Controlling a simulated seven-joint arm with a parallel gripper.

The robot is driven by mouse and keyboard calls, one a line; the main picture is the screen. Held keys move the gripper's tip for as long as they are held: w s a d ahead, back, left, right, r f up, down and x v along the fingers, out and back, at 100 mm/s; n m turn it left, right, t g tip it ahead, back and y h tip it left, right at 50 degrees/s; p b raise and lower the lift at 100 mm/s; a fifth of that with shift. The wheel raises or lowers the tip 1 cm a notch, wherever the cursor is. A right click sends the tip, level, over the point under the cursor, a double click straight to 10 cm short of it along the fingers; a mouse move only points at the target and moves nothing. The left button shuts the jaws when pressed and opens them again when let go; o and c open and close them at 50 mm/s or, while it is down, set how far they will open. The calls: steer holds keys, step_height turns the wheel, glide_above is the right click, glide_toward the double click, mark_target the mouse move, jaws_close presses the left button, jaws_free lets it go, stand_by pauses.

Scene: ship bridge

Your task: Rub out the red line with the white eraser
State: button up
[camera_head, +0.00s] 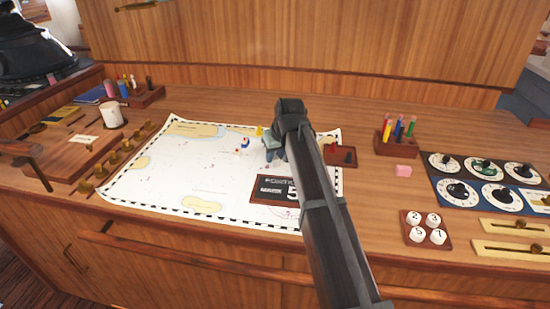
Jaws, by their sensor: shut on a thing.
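The white chart (200,165) lies flat on the wooden desk, with a checkered border and pale yellow land patches. My gripper (274,158) is over the right half of the chart, low and pointing down. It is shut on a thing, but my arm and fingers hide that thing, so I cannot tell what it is. I cannot make out a white eraser anywhere in the open. No clear red line shows on the visible chart; part of the chart is behind my arm.
Small markers (245,143) stand left of my gripper. A dark numbered plaque (272,190) lies on the chart, close to my arm. A white mug (111,116) stands at left.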

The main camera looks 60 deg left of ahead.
steer(key=shift+r, duration=2.2)
